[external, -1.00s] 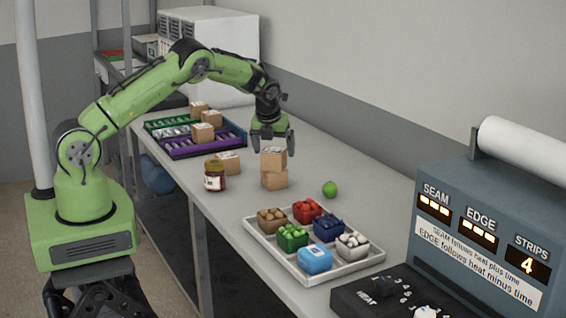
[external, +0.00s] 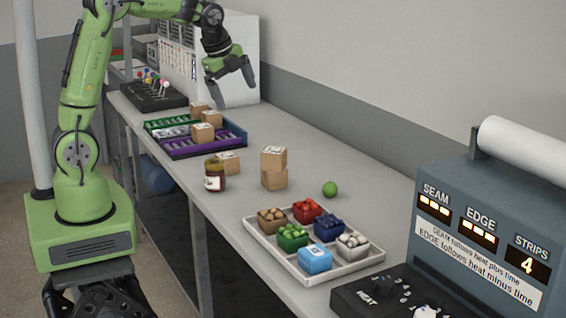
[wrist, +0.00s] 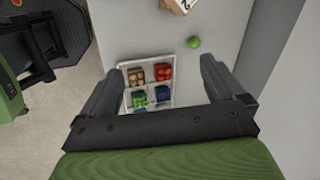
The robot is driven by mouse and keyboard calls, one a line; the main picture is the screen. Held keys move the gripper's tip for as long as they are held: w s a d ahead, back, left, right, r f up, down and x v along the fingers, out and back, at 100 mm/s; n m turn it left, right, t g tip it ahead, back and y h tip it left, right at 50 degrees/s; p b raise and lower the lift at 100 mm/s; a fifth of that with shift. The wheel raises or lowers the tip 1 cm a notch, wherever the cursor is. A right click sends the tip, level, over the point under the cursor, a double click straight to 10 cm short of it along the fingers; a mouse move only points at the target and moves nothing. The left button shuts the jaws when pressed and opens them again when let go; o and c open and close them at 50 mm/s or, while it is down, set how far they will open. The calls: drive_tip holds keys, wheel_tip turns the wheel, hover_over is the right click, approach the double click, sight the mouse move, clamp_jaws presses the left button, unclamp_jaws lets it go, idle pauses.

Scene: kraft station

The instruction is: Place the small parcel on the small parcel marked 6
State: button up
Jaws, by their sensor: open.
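A small parcel (external: 274,158) rests on top of another small parcel (external: 274,180) at the middle of the bench, stacked slightly askew. Their marks are too small to read in the external view. A parcel (wrist: 181,4) is cut off at the top edge of the wrist view, with a dark mark on its label. My gripper (external: 236,97) is open and empty, raised above the bench behind the stack and clear of it. Its two spread fingers (wrist: 163,72) show in the wrist view with nothing between them.
Another parcel (external: 229,163) stands behind a jar (external: 214,175). More parcels (external: 203,133) sit at the coloured racks (external: 180,153). A green fruit (external: 330,189) lies right of the stack. A white tray (external: 262,238) holds several punnets.

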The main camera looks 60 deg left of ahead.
drive_tip(key=s+d+n, duration=0.3)
drive_tip(key=s+n, duration=0.5)
drive_tip(key=s, duration=0.4)
drive_tip(key=s+d+r+n+t+h, duration=0.1)
drive_tip(key=s+d+n, duration=0.3)
drive_tip(key=s, duration=0.9)
drive_tip(key=n, duration=0.3)
drive_tip(key=shift+s+n+t, duration=0.25)
drive_tip(key=shift+n+t, duration=0.05)
drive_tip(key=shift+n, duration=0.1)
